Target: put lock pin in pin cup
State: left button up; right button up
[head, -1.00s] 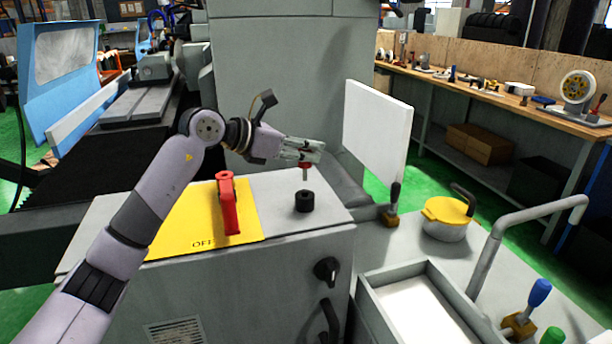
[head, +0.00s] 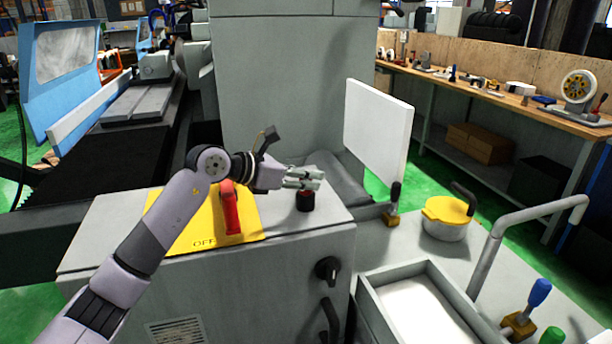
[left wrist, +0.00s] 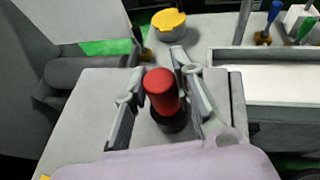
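The lock pin's red head (head: 306,192) shows just under my left gripper (head: 303,178) in the head view. Its metal shaft is hidden, and the pin stands in the black pin cup (head: 305,204) on the grey cabinet top. In the left wrist view the red head (left wrist: 162,88) is between the two fingers of my left gripper (left wrist: 160,85), above the dark cup (left wrist: 172,121). The fingers are apart, with narrow gaps on both sides of the head, so the gripper looks open around it. My right gripper is in neither view.
A red lever (head: 230,208) on a yellow plate (head: 185,225) stands left of the cup. A white panel (head: 377,130) rises behind right. A yellow-lidded pot (head: 447,218) and a grey tray (head: 372,297) are to the right.

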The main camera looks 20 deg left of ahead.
pick_arm(q)
jog(key=o, duration=0.4)
jog(key=shift+r, duration=0.15)
jog(key=b+v, duration=0.2)
jog(key=v, duration=1)
